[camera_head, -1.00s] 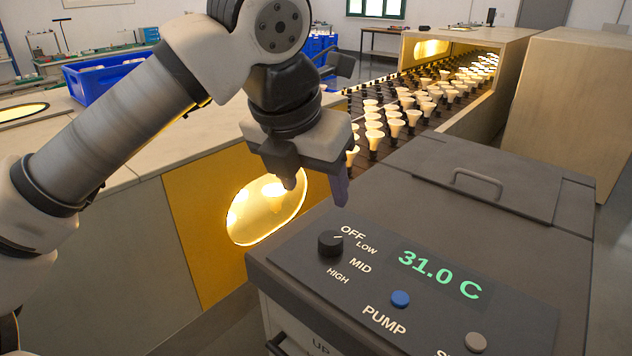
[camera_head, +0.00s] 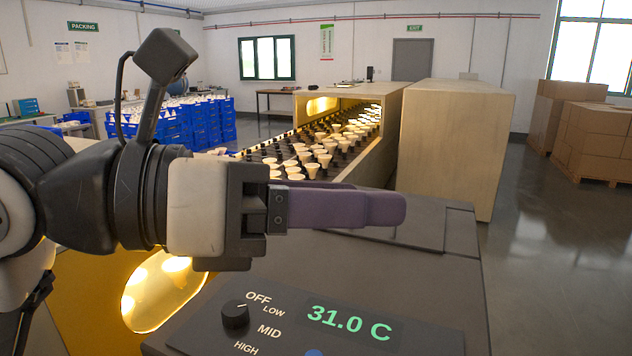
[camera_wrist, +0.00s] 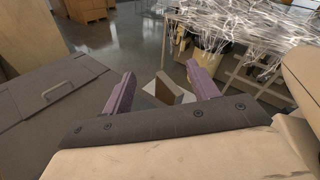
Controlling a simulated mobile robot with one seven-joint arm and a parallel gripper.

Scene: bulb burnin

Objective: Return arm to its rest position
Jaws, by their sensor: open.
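My gripper (camera_head: 395,208) is raised in front of my body camera, above the dark grey machine with the control panel. Its purple fingers point to the right and overlap each other in this view. In the wrist view my gripper (camera_wrist: 160,88) shows its two purple fingers spread apart. Nothing is held between them; the floor and a pale object lie far behind the gap. The arm's grey and white links come in from the left edge of the head view.
The grey machine (camera_head: 390,265) shows 31.0 C, with a black knob (camera_head: 236,315) pointing near OFF and LOW. A conveyor of bulbs (camera_head: 312,168) runs into a lit tunnel. Blue crates (camera_head: 212,122) stand behind left, cartons (camera_head: 598,140) at right. Open floor (camera_head: 530,240) lies right.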

